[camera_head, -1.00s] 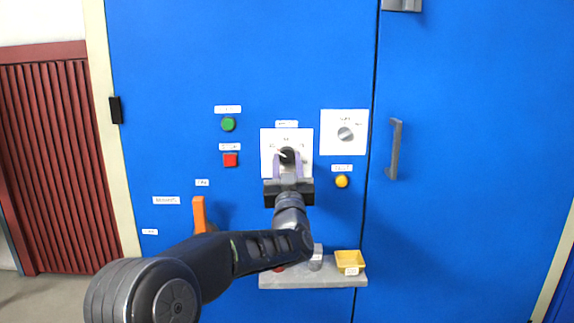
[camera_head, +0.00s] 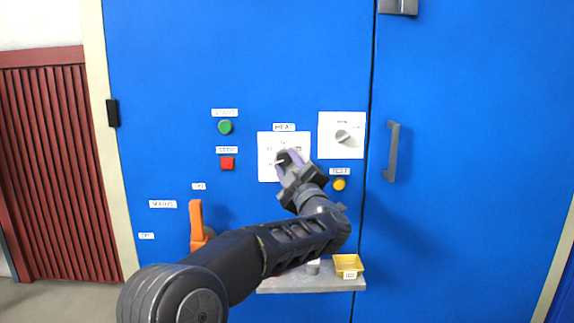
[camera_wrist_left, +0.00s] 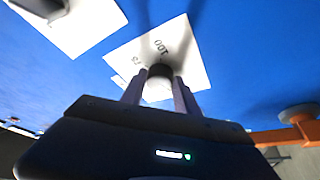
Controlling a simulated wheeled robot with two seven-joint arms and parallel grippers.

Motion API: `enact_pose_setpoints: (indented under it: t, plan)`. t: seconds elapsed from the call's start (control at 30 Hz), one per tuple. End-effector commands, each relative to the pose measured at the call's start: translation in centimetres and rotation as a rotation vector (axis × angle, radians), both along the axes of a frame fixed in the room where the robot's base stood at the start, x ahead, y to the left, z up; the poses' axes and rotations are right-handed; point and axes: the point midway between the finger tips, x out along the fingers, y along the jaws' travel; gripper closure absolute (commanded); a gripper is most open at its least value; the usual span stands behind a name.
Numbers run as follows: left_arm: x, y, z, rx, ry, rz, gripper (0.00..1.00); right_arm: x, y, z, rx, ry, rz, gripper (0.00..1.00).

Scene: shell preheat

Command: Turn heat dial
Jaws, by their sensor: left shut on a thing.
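The heat dial (camera_head: 283,157) is a dark round knob on a white plate (camera_head: 266,142) under a HEAT label, on the blue cabinet front. My left gripper (camera_head: 285,160) is shut on the dial and rolled at a slant. In the left wrist view the dial (camera_wrist_left: 160,72) sits between the two fingertips, and printed marks such as 100 and 75 show on the plate (camera_wrist_left: 190,60). The dial's white pointer mark shows toward the left in the head view. My gripper covers part of the plate's lower right. My right gripper is not in view.
A second grey dial (camera_head: 342,136) is close by on the right. A green button (camera_head: 225,127), red button (camera_head: 228,163), yellow button (camera_head: 339,184) and orange lever (camera_head: 196,222) surround the area. A shelf (camera_head: 310,286) with a yellow tray (camera_head: 348,264) is below.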

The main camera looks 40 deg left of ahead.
Motion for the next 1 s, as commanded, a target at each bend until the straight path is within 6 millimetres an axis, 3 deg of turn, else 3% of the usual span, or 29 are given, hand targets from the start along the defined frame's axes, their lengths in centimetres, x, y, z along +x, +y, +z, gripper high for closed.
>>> enact_pose_setpoints:
  t: [0.3, 0.83, 0.87, 1.0]
  plan:
    - [0.10, -0.13, 0.21, -0.133, -0.100, -0.001, 1.00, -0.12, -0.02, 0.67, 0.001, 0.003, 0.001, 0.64]
    - [0.09, -0.11, 0.17, -0.163, -0.123, -0.001, 1.00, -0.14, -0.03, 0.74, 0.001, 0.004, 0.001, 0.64]
    - [0.09, -0.10, 0.18, -0.163, -0.123, -0.001, 0.63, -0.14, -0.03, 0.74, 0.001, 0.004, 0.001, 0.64]
    - [0.08, -0.10, 0.18, -0.162, -0.123, 0.000, 0.51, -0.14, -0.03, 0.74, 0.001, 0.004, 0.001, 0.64]
